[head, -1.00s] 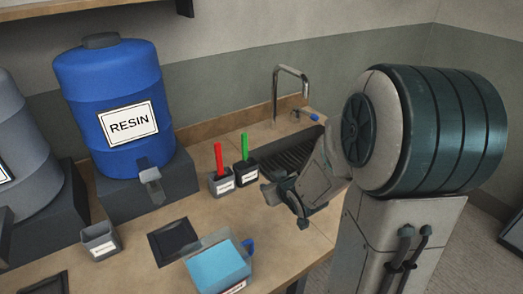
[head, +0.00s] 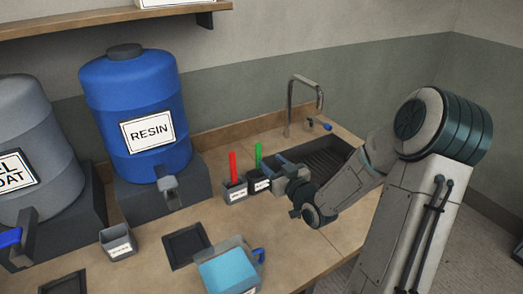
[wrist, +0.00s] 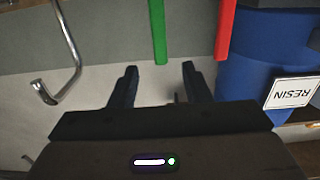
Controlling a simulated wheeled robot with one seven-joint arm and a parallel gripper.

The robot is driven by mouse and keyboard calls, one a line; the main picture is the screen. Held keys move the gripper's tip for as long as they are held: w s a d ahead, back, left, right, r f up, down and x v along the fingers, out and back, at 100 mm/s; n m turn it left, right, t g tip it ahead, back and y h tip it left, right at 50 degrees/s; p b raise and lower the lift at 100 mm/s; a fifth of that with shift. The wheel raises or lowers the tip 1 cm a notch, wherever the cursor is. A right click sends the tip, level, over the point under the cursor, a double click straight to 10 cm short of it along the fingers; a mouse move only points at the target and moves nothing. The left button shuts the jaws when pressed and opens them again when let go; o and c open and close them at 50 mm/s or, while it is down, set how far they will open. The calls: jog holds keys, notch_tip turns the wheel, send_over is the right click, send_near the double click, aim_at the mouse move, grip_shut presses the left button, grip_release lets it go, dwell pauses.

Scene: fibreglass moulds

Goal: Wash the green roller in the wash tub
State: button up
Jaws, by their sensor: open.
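The green roller (head: 258,154) stands upright in a small dark cup (head: 260,186); only its green upper part shows. My gripper (head: 274,172) is open and empty, level with the cup and just right of the green roller. In the wrist view the green roller (wrist: 158,30) shows beyond the gap between my two fingertips (wrist: 160,76), apart from them. A tub of light blue liquid (head: 228,270) with a blue handle sits at the front of the counter. It looks like the wash tub, but its label is unreadable.
A red-handled tool (head: 232,165) stands in a grey cup (head: 235,194) close left of the green roller. The blue resin drum (head: 130,95) is further left. A sink (head: 328,160) and tap (head: 290,108) lie behind my arm. A black tray (head: 186,246) lies near the tub.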

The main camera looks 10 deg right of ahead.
aim_at(260, 150)
jog(key=p+x, duration=0.2)
jog(key=x, duration=0.6)
jog(key=shift+w+a+f, duration=0.1)
jog(key=shift+w, duration=0.3)
grip_shut()
jog(key=shift+r+p, duration=2.8)
jog(key=shift+r, duration=2.75)
